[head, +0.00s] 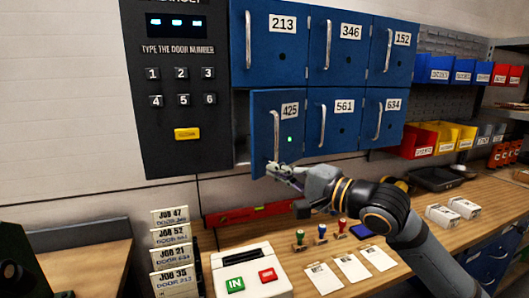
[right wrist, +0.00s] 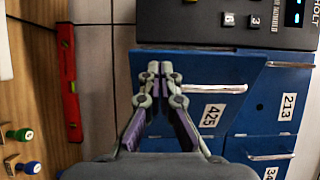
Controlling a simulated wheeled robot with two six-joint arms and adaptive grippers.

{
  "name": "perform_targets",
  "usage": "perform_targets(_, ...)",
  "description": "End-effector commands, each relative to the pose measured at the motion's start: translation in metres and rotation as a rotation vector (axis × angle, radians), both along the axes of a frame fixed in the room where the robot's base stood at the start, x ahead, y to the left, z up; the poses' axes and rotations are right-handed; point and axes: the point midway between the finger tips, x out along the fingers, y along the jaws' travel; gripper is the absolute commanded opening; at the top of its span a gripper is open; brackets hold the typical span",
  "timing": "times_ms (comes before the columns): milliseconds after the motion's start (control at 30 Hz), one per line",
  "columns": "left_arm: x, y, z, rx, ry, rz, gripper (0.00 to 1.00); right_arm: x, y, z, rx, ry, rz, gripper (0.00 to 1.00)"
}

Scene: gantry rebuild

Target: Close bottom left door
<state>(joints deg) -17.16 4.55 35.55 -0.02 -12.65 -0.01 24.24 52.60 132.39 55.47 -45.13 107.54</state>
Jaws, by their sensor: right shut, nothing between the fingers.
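The bottom left door is the blue locker door 425 (head: 265,125), with a silver vertical handle and a small lit green spot. It stands slightly ajar, its left edge out from the cabinet front; it also shows in the right wrist view (right wrist: 195,72). My right gripper (head: 272,168) is shut and empty at the door's lower edge, below the handle. In the right wrist view its fingertips (right wrist: 154,68) are together close to the door; I cannot tell whether they touch it. My left gripper is not in view.
Doors 213 (head: 280,45), 561 (head: 335,125) and their neighbours look shut. A black keypad panel (head: 180,130) is left of the doors. Below, the wooden bench holds a red level (head: 245,214), stamps, cards and a white box with IN button (head: 248,262).

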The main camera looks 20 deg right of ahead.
Motion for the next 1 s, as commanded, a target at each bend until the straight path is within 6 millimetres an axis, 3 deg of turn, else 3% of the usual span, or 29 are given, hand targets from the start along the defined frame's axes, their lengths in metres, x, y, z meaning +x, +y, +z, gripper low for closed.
perform_targets(33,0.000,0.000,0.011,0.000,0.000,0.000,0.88,0.003,0.003,0.006,0.011,0.004,0.004,0.00)
perform_targets(433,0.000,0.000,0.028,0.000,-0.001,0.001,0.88,0.031,0.018,0.002,0.005,0.002,0.001,0.00)
perform_targets(1000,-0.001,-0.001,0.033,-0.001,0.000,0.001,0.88,0.039,0.021,0.002,0.003,0.001,-0.004,0.00)
